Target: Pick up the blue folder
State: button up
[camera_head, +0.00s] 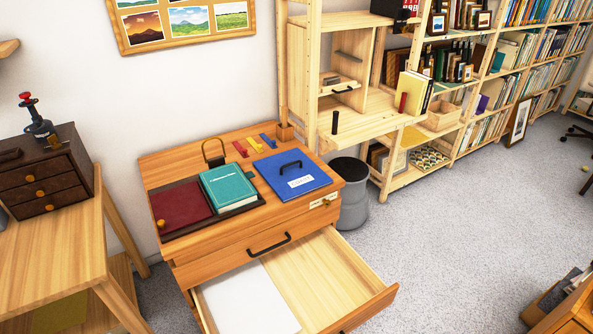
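The blue folder (286,183) lies flat on top of a wooden drawer cabinet (225,226), toward its right side. It has a black handle on its upper face and a white label near its front. To its left, a teal book (228,186) lies close beside it. My gripper is not in view.
The cabinet's lower drawer (355,309) is pulled out, with white paper inside. A dark red book (181,206) lies at the cabinet's left, and small colored items (254,145) lie behind the folder. A grey bin (353,192) stands at the right. Carpet (450,240) is open beyond.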

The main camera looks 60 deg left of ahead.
aim_at(291, 174)
jog(key=u, duration=0.1)
jog(key=i, duration=0.65)
jog(key=u, duration=0.35)
jog(key=k, duration=0.2)
jog(key=u, duration=2.35)
jog(key=k, duration=0.15)
jog(key=u, duration=1.5)
